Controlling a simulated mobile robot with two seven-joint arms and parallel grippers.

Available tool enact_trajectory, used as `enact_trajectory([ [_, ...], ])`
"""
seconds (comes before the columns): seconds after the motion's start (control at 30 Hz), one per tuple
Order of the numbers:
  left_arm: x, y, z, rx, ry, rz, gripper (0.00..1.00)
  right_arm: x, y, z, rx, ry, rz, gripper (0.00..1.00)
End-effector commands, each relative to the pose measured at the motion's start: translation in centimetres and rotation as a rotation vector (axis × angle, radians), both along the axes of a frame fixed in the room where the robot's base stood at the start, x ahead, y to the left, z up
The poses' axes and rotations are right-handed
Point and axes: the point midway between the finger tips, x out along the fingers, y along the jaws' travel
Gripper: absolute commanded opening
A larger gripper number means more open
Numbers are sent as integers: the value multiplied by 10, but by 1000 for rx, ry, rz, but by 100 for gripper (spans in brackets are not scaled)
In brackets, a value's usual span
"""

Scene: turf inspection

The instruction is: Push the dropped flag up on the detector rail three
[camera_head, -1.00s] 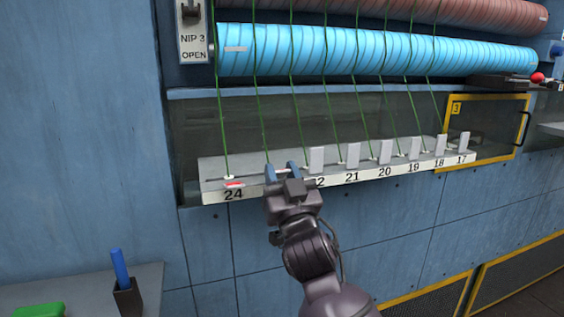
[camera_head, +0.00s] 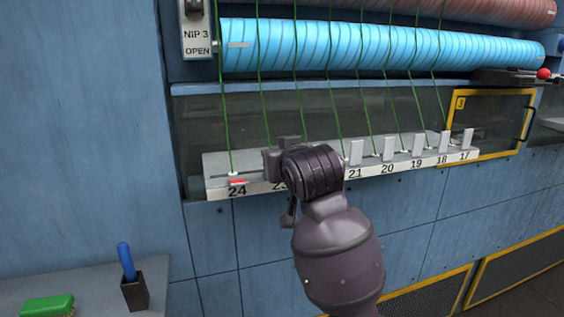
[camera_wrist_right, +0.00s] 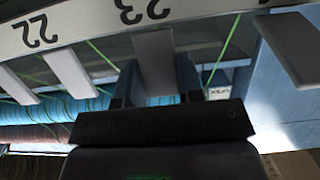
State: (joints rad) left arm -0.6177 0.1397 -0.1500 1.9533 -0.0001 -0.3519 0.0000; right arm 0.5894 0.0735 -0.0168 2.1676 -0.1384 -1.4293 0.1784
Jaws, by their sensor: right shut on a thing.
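The detector rail (camera_head: 408,165) carries numbered places 17 to 24, each with a green strand. Upright grey flags stand at 17 to 21, such as the flag at 21 (camera_head: 356,152). At place 24 a red patch (camera_head: 238,182) shows and no flag stands upright. My right gripper (camera_head: 285,152) is at place 23, its fingertips mostly hidden by my wrist. In the right wrist view, upside down, its fingers close on both sides of the grey flag at 23 (camera_wrist_right: 153,60). A grey plate (camera_wrist_right: 290,45) lies to the right there; I cannot tell whether it is flag 24.
Blue and red-brown rollers (camera_head: 380,48) run above the rail, with strands hanging down. A yellow-framed door (camera_head: 492,92) is at the right. A NIP 3 OPEN switch plate (camera_head: 196,35) is at upper left. A shelf at lower left holds a green brush (camera_head: 47,305) and a blue-handled tool (camera_head: 126,262).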

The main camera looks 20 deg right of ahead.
Motion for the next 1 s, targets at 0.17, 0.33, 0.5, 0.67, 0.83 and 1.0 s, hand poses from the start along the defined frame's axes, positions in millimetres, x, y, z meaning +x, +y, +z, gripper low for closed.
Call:
enact_trajectory([
  [0.17, 0, 0, 0, 0, -1, 0, 49, 5, 0, 3, 4, 95, 0, 10],
  [0.33, 0, 0, 1, 0, -1, 0, 49, 7, 0, 2, 5, 158, 0, 10],
  [0.5, 0, 0, 1, 0, -1, 0, 49, 9, -1, 2, 6, 189, -1, 10],
  [0.67, 0, 0, 1, 0, -1, 0, 49, 9, -1, 2, 6, 196, -1, 10],
  [0.83, 0, 0, 1, 0, -1, 0, 49, 9, -1, 2, 6, 196, -2, 10],
  [1.0, 0, 0, 1, 0, -1, 0, 49, 9, -1, 2, 7, 195, -1, 42],
])
